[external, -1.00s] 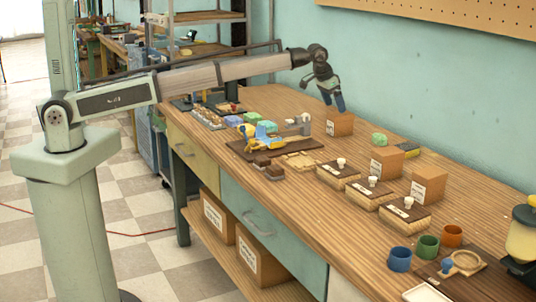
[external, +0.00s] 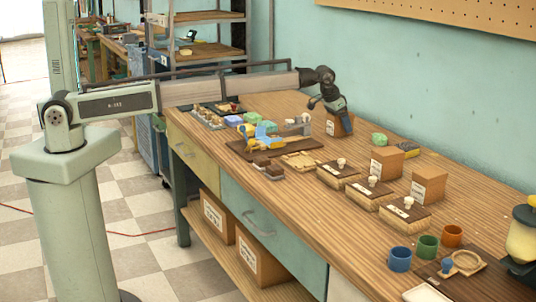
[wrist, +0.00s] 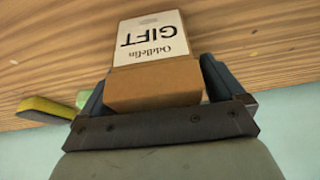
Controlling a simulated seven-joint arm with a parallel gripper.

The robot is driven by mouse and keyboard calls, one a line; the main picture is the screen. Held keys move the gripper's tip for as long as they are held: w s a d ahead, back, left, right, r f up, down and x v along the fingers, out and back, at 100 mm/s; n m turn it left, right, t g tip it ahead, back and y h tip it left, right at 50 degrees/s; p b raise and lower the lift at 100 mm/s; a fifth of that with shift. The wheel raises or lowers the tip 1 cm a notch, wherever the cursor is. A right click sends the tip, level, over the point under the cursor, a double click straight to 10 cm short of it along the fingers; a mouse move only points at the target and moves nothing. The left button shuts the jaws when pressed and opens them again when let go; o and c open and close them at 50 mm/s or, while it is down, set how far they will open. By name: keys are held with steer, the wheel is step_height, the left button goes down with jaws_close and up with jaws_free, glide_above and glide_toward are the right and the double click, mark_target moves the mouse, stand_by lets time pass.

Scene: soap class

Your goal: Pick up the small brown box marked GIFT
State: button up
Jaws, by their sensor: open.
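The small brown box marked GIFT (external: 335,128) stands at the back of the workbench, near the wall. In the wrist view the box (wrist: 152,92) shows its white label, with GIFT upside down, and a plain brown face. My gripper (external: 343,118) is down at the box, and its near finger hides part of it in the external view. In the wrist view my gripper's (wrist: 155,75) dark fingers are open, one on each side of the box. The right finger looks close to the box; whether either touches cannot be told.
A green lump (external: 380,139) and a yellow-and-dark brush-like item (external: 407,146) lie right of the box. Two other brown boxes, (external: 387,161) and (external: 429,184), stand further right. A dark board (external: 245,150) with a blue-and-yellow tool lies in front to the left.

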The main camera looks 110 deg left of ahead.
steer(key=shift+c, duration=0.3)
steer(key=c, duration=1)
steer(key=shift+c, duration=0.2)
